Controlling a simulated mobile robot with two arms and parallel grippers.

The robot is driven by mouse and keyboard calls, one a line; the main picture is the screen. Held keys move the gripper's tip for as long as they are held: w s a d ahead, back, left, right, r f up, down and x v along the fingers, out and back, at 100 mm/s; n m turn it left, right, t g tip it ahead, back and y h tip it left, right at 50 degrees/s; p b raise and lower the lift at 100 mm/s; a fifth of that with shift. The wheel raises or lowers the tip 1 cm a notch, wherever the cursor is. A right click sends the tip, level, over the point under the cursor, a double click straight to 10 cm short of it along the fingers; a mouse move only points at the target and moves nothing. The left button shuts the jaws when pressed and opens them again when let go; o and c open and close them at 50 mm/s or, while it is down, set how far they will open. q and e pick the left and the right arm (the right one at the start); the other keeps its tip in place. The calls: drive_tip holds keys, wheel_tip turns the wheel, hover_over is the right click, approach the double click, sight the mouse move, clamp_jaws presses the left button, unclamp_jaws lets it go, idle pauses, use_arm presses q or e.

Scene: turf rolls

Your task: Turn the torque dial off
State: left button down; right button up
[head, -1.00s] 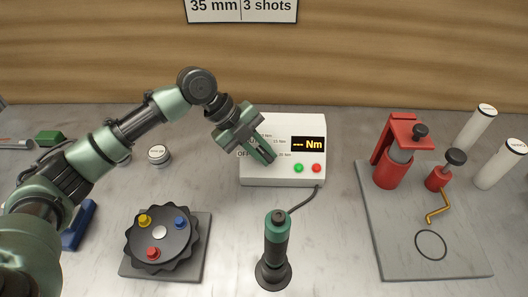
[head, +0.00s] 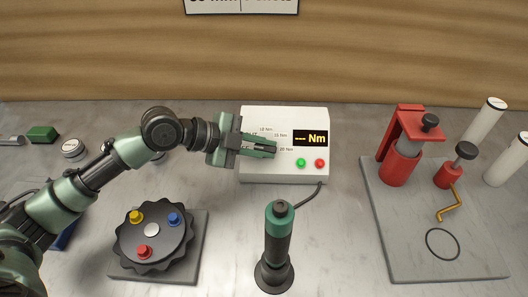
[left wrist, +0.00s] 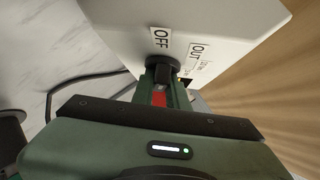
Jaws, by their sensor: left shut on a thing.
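The white torque controller box (head: 285,175) stands at the back middle, with "--- Nm" on its display (head: 310,138). My left gripper (head: 272,147) reaches across the box's front panel from the left and hides the torque dial in the head view. The gripper is shut on the dial. A red part shows between the fingers. Which mark the dial points to cannot be told.
A green and black screwdriver (head: 278,235) stands in front of the box, its cable running to it. A black round fixture (head: 152,254) with coloured pegs is at front left. A grey plate (head: 400,255) with red fixtures is at right, near white cylinders (head: 488,122).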

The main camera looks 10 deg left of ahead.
sight(258, 149)
use_arm(q)
drive_tip(key=shift+n+t+b, duration=0.35)
drive_tip(key=shift+n+t, duration=0.25)
drive_tip(key=shift+n, duration=0.2)
drive_tip(key=c, duration=1.4)
unclamp_jaws()
drive_tip(key=shift+s+a+r, duration=0.1)
drive_tip(key=shift+s+a, duration=0.2)
drive_tip(key=shift+a, duration=0.2)
drive_tip(key=b+v, duration=0.2)
drive_tip(key=v, duration=0.3)
drive_tip(key=shift+s+a, duration=0.15)
drive_tip(key=shift+s+a+r, duration=0.4)
drive_tip(key=shift+r, duration=0.05)
